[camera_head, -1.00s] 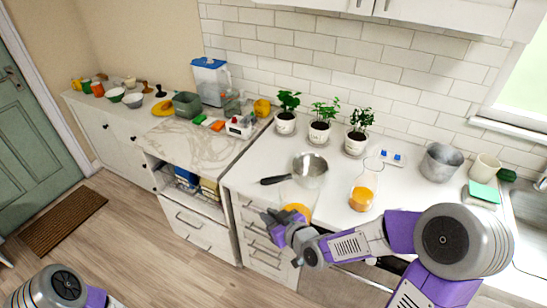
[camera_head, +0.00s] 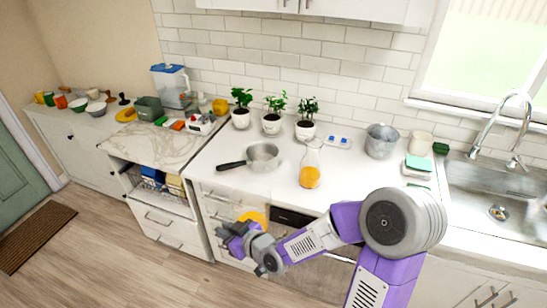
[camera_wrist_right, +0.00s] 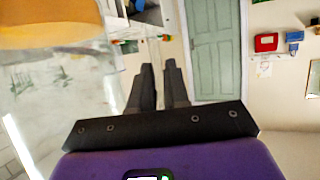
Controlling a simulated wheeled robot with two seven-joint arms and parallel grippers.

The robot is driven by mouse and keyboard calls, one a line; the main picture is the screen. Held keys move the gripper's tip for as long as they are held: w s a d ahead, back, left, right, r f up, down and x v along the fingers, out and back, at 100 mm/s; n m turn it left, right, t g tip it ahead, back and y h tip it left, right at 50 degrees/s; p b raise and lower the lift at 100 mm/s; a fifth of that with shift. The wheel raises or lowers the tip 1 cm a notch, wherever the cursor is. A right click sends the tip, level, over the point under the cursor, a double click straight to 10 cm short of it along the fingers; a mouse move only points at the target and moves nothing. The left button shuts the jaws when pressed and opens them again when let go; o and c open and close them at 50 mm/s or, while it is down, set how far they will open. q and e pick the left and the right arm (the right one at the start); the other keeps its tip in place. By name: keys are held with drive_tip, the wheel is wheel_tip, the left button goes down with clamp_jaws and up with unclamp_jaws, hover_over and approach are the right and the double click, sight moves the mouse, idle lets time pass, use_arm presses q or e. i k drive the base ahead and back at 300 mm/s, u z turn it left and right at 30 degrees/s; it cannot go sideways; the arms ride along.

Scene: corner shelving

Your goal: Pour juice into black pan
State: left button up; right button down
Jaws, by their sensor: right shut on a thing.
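A grey metal saucepan (camera_head: 264,154) with a black handle stands on the white counter; I see no fully black pan. A clear glass carafe of orange juice (camera_head: 310,176) stands to its right. My right gripper (camera_head: 232,238) is in front of the counter edge, below the pan in the head view. It is shut beside a second clear container with orange juice (camera_head: 254,218); the exact grip is hidden. In the right wrist view, this container's orange content (camera_wrist_right: 45,22) fills the upper left, beside the close-set fingers (camera_wrist_right: 158,85). My left gripper is out of view.
Potted plants (camera_head: 272,114) line the wall behind the pan. A metal pot (camera_head: 382,141), a cup (camera_head: 420,143) and the sink (camera_head: 495,190) are to the right. A blender (camera_head: 170,86) and bowls are to the left. Drawers lie below the counter.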

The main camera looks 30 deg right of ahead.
sight(262, 156)
drive_tip(key=k, duration=0.35)
drive_tip(key=z, duration=0.65)
drive_tip(key=i, duration=0.45)
drive_tip(key=z, duration=0.05)
